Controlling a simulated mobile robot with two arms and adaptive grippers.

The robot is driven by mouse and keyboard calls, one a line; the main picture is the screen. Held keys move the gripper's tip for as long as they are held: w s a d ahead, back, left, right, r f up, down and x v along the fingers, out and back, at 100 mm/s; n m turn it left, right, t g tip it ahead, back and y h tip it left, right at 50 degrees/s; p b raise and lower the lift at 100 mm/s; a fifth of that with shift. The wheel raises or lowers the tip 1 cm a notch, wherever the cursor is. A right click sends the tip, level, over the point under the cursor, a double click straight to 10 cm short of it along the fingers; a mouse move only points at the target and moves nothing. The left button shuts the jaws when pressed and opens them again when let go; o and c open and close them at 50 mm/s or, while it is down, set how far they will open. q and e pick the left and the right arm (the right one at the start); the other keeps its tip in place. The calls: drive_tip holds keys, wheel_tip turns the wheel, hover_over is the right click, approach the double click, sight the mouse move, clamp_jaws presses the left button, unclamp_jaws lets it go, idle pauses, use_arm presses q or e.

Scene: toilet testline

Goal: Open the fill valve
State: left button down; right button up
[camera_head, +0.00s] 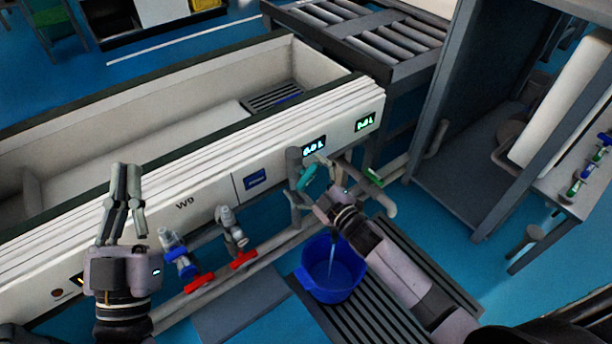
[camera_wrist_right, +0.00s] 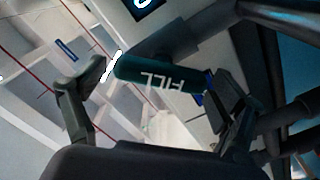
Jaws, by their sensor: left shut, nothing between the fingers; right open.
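The fill valve's teal handle (camera_wrist_right: 160,72), lettered FILL, lies between the spread fingers of my right gripper (camera_wrist_right: 152,84) in the right wrist view. The fingers are open on either side of it; I cannot tell whether either touches it. In the head view the teal handle (camera_head: 307,177) shows at the front of the white trough, below a lit display. My right gripper (camera_head: 322,176) is just beside it, its fingers partly hidden among the pipes. My left gripper (camera_head: 127,190) is shut and empty, pointing up in front of the trough at the left.
The long white trough (camera_head: 215,158) has lit displays on its front. A blue bucket (camera_head: 318,292) stands below the pipes, with a thin pale stream over it. Red handles (camera_head: 243,259), a blue valve (camera_head: 178,256) and a green handle (camera_head: 373,177) are nearby. A grey cabinet stands right.

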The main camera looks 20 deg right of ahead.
drive_tip(key=v, duration=1.2)
idle(0.6)
